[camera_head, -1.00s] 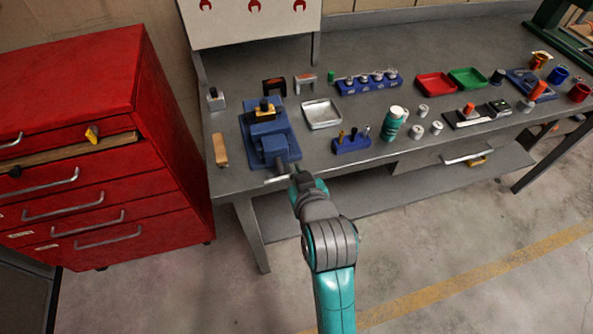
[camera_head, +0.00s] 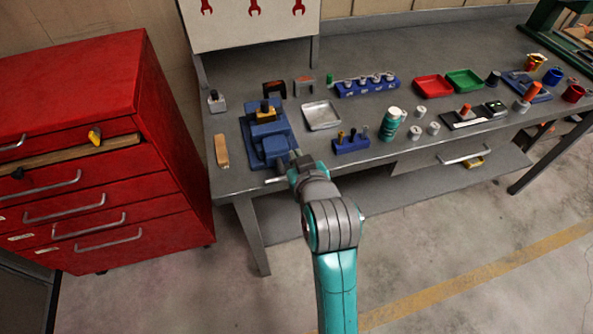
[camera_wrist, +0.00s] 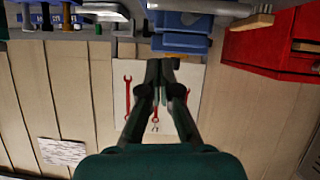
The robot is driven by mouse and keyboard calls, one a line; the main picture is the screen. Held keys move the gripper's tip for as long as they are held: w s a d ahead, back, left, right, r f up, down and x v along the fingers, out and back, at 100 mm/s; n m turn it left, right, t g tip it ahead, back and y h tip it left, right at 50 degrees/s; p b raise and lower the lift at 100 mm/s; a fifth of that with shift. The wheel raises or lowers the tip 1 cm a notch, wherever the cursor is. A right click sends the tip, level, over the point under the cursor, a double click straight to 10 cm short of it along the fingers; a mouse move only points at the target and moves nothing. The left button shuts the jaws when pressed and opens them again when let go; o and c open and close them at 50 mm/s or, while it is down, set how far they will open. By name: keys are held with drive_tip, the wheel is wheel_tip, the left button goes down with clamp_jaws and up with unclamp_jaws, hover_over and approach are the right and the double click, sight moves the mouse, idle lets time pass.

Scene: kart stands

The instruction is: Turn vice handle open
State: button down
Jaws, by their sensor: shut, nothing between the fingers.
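The blue vice (camera_head: 259,146) stands at the left front of the bench, with a dark-and-yellow piece (camera_head: 266,113) at its top. Its silvery handle bar (camera_head: 275,180) sticks out past the bench's front edge. My gripper (camera_head: 295,157) is just right of the vice's front end and the handle; I cannot tell whether it touches them. In the wrist view, the vice (camera_wrist: 180,43) and handle bar (camera_wrist: 205,7) show upside down at the top. There my gripper (camera_wrist: 161,63) has its fingers together, with nothing seen between them.
A wooden block (camera_head: 221,151) lies left of the vice. A metal tray (camera_head: 321,115), a blue tool holder (camera_head: 351,143) and a teal bottle (camera_head: 391,124) stand to its right. The red drawer cabinet (camera_head: 100,150) stands left of the bench. The floor before the bench is clear.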

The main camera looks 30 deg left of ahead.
drive_tip(key=v, duration=1)
drive_tip(key=shift+w+f, duration=0.1)
drive_tip(key=s+d+f+m+t+h, duration=0.2)
drive_tip(key=s+d+f+m, duration=0.1)
drive_tip(key=d+f, duration=0.65)
drive_tip(key=s+d+f+m+t+h, duration=0.25)
drive_tip(key=d+f, duration=0.35)
drive_tip(key=d, duration=0.6)
drive_tip(key=s+d+m+h, duration=0.2)
drive_tip(key=s+d, duration=0.5)
drive_tip(key=s, duration=0.4)
drive_tip(key=s+d+m+t+h, duration=0.1)
drive_tip(key=s+d+m+h, duration=0.2)
drive_tip(key=s+d, duration=0.3)
drive_tip(key=s, duration=0.5)
drive_tip(key=shift+d+r, duration=0.3)
drive_tip(key=shift+d, duration=0.1)
